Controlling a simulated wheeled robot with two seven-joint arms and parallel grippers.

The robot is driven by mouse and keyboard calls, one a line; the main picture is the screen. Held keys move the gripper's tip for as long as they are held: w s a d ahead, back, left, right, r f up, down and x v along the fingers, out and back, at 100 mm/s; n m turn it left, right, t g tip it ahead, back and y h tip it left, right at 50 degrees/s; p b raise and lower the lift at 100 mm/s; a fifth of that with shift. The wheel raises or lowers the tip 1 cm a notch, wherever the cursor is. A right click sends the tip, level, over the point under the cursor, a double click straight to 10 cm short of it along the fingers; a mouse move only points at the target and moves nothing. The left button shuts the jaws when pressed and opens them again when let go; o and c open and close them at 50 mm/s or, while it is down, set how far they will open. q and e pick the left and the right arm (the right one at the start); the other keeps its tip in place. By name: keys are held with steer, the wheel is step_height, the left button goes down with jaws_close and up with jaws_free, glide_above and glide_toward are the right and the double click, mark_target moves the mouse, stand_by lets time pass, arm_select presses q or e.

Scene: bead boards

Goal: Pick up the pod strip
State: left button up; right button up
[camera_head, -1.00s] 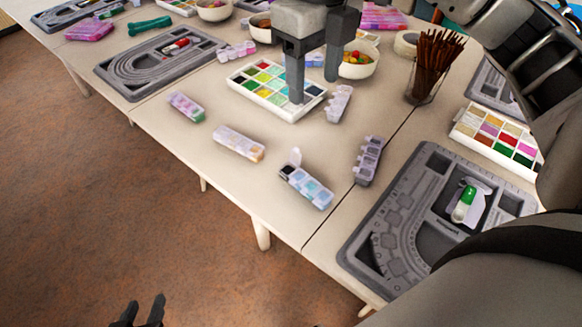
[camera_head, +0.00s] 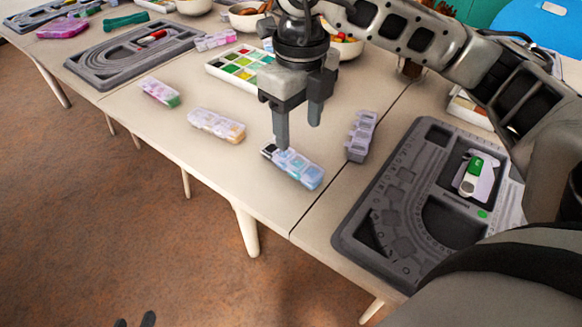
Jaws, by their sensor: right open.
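Several pod strips lie on the pale table. The nearest, a pod strip (camera_head: 297,170) with blue contents, lies near the front edge. Others are a strip with yellow-orange contents (camera_head: 217,125), a purple and green one (camera_head: 159,92), and a grey-purple one (camera_head: 361,136) to the right. My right gripper (camera_head: 298,134) is open and empty, its fingers pointing down over the far side of the blue strip. One finger overlaps the strip in the picture; I cannot tell if they touch. My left gripper (camera_head: 135,321) shows only two separate dark fingertips at the bottom edge, away from the table.
A grey bead board (camera_head: 408,165) with a green-and-white item (camera_head: 472,175) lies at right. Another bead board (camera_head: 92,68) is at back left. A paint-like palette (camera_head: 222,73) and bowls stand behind my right gripper. Bare table surrounds the blue strip.

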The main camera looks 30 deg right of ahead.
mark_target(301, 164)
step_height(301, 164, down, 4)
steer(key=shift+r, duration=0.15)
steer(key=shift+s+d+f+b, duration=0.1)
steer(key=shift+f+b, duration=0.2)
steer(key=shift+f, duration=1.05)
steer(key=shift+s+d+f+b, duration=0.1)
steer(key=shift+f+b, duration=0.15)
steer(key=shift+f, duration=1.1)
arm_select(q)
steer(key=shift+w+d+f, duration=0.1)
steer(key=shift+w+f, duration=0.05)
steer(key=shift+f, duration=0.45)
steer(key=shift+w+d+f, duration=0.1)
steer(key=shift+w+f, duration=0.05)
steer(key=shift+f, duration=0.45)
arm_select(e)
steer(key=shift+c, duration=0.3)
steer(key=c, duration=0.8)
